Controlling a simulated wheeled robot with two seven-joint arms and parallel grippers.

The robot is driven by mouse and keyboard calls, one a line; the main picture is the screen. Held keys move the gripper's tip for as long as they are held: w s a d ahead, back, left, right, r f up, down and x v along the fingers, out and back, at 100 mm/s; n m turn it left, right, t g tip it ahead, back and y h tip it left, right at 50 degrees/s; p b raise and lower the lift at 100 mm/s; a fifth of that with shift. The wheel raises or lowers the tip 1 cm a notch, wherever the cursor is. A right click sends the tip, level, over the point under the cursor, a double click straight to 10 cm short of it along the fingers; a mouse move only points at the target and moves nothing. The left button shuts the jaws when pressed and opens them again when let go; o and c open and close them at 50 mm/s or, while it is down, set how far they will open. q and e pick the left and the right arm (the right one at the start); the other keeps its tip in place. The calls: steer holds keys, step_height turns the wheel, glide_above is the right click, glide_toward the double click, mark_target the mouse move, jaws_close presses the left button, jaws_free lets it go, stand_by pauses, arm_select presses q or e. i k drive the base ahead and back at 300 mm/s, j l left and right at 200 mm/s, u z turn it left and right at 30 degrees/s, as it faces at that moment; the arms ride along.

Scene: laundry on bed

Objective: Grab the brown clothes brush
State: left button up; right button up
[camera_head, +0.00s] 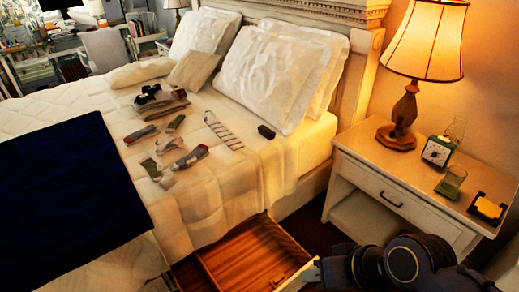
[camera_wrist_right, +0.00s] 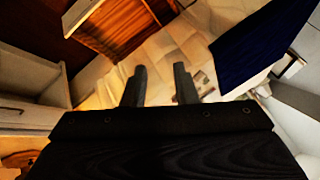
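A small dark, oblong object (camera_head: 266,131) lies on the bed beside the front pillow; it may be the brown clothes brush, but its colour and bristles are too small to tell. My right gripper (camera_wrist_right: 160,83) has its two fingers apart with nothing between them. In the head view, my right arm is low at the right, between the bed and the nightstand, well away from the dark object. My left gripper is not in view.
The bed (camera_head: 225,185) holds several socks (camera_head: 190,157), folded clothes (camera_head: 160,104) with a dark item on top, pillows and a dark blue blanket (camera_head: 65,195). An open wooden drawer (camera_head: 250,256) juts out below. A nightstand (camera_head: 375,168) with a lamp (camera_head: 405,105) stands at right.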

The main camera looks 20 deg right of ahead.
mark_target(268, 134)
steer(key=l+u, duration=0.15)
steer(key=l, duration=0.25)
steer(key=k+l+u, duration=0.2)
steer(key=l, duration=0.25)
steer(key=l+u, duration=0.15)
steer(key=l, duration=0.25)
steer(key=k+l+u, duration=0.2)
steer(key=l, duration=0.2)
steer(key=i+l+u, duration=0.25)
steer(key=l, duration=0.2)
steer(key=l+u, duration=0.3)
steer(key=l, duration=0.2)
steer(key=i+l+u, duration=0.1)
steer(key=l+u, duration=0.15)
steer(key=l, duration=0.25)
steer(key=i+l+u, duration=0.1)
steer(key=l, duration=0.3)
